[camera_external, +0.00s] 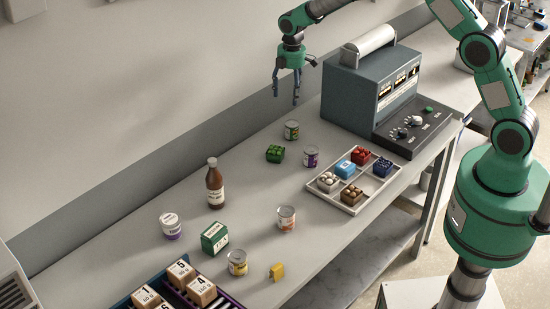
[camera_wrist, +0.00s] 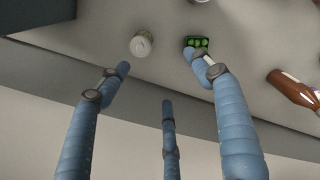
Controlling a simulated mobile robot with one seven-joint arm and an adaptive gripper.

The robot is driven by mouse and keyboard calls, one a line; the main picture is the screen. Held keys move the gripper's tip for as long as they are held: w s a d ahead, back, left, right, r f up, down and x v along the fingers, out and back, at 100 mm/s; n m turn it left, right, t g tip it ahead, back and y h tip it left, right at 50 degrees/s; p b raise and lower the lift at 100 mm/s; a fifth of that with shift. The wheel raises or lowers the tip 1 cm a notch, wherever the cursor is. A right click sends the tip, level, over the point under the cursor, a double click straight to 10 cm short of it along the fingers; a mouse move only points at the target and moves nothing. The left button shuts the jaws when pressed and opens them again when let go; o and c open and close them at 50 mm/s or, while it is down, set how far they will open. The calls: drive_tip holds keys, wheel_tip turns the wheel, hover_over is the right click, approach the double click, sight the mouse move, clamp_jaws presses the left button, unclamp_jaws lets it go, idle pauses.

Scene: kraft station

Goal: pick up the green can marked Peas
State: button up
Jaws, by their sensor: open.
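A small can with a green label (camera_external: 291,130) stands upright on the bench near the wall; its lettering is too small to read. In the wrist view a can (camera_wrist: 141,43), seen from above with a pale lid, appears to be the same one. My gripper (camera_external: 288,91) hangs above the bench, up and slightly left of the can in the external view. Its three blue fingers (camera_wrist: 157,78) are spread open and empty, and none touches the can.
A brown bottle (camera_external: 215,184) is farther left. A grey machine (camera_external: 352,95) and a divided tray (camera_external: 337,199) are at right.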

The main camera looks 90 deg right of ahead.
drive_tip(key=p, duration=0.1)
hover_over(292, 123)
wheel_tip(292, 123, down, 5)
drive_tip(key=shift+w+f, duration=0.1)
drive_tip(key=shift+f, duration=0.05)
drive_tip(key=shift+f, duration=0.1)
wheel_tip(292, 123, down, 8)
drive_tip(key=shift+f+p, duration=0.1)
drive_tip(key=shift+p, duration=0.25)
drive_tip(key=shift+f, duration=0.15)
drive_tip(key=shift+f+p, duration=0.4)
drive_tip(key=shift+f, duration=2.1)
